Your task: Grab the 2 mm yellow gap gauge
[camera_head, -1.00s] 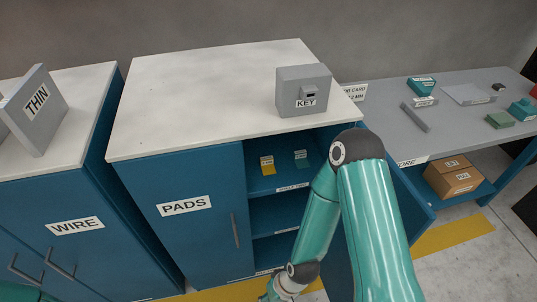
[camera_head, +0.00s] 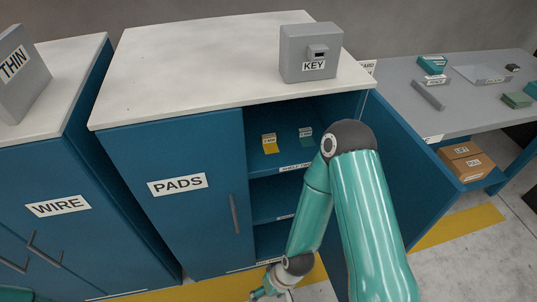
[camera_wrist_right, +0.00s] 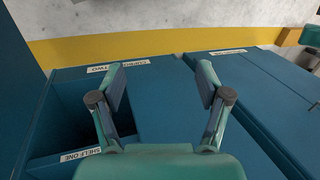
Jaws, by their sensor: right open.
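The yellow gap gauge (camera_head: 270,144) is a small yellow piece with a white label, on the top shelf inside the open right half of the PADS cabinet (camera_head: 160,225). Its label is too small to read. My right gripper (camera_head: 262,294) is low in front of the cabinet, well below the gauges, partly cut by the picture's bottom edge. In the right wrist view its two fingers (camera_wrist_right: 160,82) are apart with nothing between them. No gauge shows in that view. My left gripper is out of view.
The open cabinet door (camera_head: 405,170) is to the right of my right arm. A grey KEY box (camera_head: 295,67) stands on the cabinet top. Shelf labels (camera_wrist_right: 80,155) show in the wrist view. A grey bench (camera_head: 460,110) with small items stands at the right.

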